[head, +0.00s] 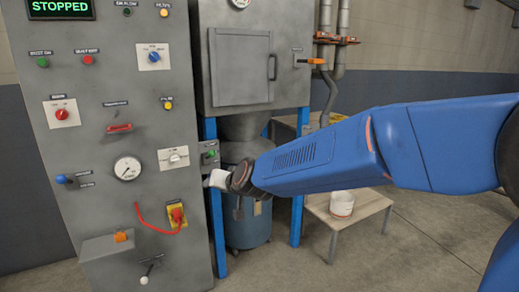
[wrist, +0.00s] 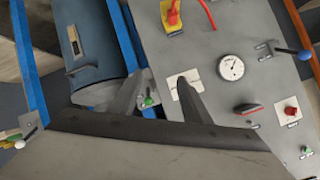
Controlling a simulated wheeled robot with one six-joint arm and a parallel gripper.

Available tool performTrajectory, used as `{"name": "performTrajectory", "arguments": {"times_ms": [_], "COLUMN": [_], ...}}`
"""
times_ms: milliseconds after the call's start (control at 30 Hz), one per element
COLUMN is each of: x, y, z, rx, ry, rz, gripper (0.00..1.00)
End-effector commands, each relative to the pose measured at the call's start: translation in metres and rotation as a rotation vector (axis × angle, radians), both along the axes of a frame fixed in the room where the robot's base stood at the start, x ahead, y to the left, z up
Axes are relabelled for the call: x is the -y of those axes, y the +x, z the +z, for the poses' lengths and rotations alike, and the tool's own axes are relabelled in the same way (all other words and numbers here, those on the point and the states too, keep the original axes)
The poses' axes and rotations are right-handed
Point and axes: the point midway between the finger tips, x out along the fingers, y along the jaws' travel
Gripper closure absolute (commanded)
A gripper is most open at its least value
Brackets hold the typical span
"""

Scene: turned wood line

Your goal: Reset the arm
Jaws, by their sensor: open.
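My blue arm (head: 320,155) reaches in from the right in the head view. Its end is in front of the blue-legged cabinet, close to the right edge of the grey control panel (head: 95,225). My gripper (wrist: 158,80) is open in the wrist view, with its two grey fingers apart and nothing seen between them. One finger partly covers a white switch plate (wrist: 196,78); the other is near a small green button (wrist: 148,101). I cannot tell whether either finger touches anything. In the head view the fingers are hard to make out.
A blue drum (head: 247,228) stands under the cabinet (head: 240,65). A white bucket (head: 342,204) sits on a low table (head: 368,206). Floor is open at right.

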Motion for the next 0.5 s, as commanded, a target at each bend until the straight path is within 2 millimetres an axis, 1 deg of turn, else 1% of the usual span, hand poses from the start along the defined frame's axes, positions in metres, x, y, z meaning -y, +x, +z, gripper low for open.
{"name": "performTrajectory", "arguments": {"times_ms": [33, 100, 167, 200, 367, 400, 467, 500], "x": [0.023, 0.052, 0.076, 0.091, 0.154, 0.169, 0.192, 0.206], "y": [-0.006, -0.017, -0.028, -0.036, -0.072, -0.081, -0.097, -0.108], "z": [0.006, 0.010, 0.012, 0.013, 0.011, 0.011, 0.008, 0.006], "rx": [-0.007, -0.023, -0.038, -0.048, -0.095, -0.106, -0.127, -0.141], "ry": [-0.013, -0.038, -0.060, -0.074, -0.141, -0.158, -0.186, -0.203], "rz": [0.000, 0.007, 0.012, 0.013, 0.014, 0.012, 0.009, 0.005], "gripper": [0.56, 0.56, 0.56, 0.56, 0.56, 0.56, 0.56, 0.56]}}
